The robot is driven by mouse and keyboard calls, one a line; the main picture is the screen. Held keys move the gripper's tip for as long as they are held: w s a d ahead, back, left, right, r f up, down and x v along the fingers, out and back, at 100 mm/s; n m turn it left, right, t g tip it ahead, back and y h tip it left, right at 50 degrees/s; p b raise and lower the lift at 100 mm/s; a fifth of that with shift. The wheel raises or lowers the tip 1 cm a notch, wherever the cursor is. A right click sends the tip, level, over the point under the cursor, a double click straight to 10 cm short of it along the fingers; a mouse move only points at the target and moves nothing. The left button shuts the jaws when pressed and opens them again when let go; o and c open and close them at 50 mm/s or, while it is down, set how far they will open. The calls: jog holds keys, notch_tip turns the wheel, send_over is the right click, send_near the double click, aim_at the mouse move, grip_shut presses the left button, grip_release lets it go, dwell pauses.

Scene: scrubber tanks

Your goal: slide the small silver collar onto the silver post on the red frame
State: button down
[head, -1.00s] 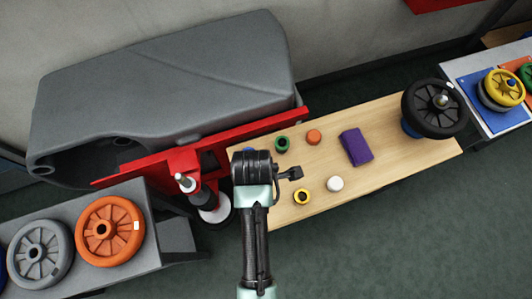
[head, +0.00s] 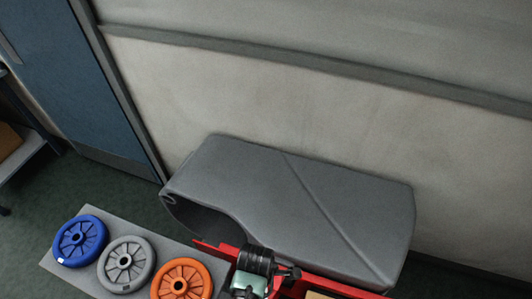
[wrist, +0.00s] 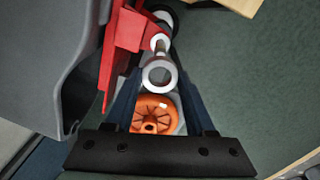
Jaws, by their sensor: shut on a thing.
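The small silver collar (wrist: 146,76) is held between the fingertips of my gripper (wrist: 160,76) in the wrist view, its hole facing the camera. The red frame (wrist: 124,35) runs along the upper left of that view. The silver post (wrist: 159,43) on it shows just above the collar in the picture. The collar looks apart from the post, but I cannot judge the depth gap. In the head view my gripper (head: 290,273) is at the bottom edge by the red frame (head: 335,284); collar and post cannot be made out there.
A grey tank body (head: 300,205) stands behind the frame. A grey table (head: 88,211) at lower left holds blue (head: 80,241), grey (head: 127,264) and orange (head: 181,282) wheels. The orange wheel (wrist: 153,113) also shows beyond my fingers. Green floor is open at right in the wrist view.

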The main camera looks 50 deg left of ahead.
jog(key=shift+f+b, duration=2.3)
jog(key=shift+f, duration=0.5)
jog(key=shift+f, duration=0.55)
jog(key=shift+f+b, duration=0.4)
jog(key=shift+f, duration=0.05)
jog(key=shift+f+b, duration=0.55)
jog(key=shift+f, duration=0.35)
jog(key=shift+c, duration=0.8)
grip_release()
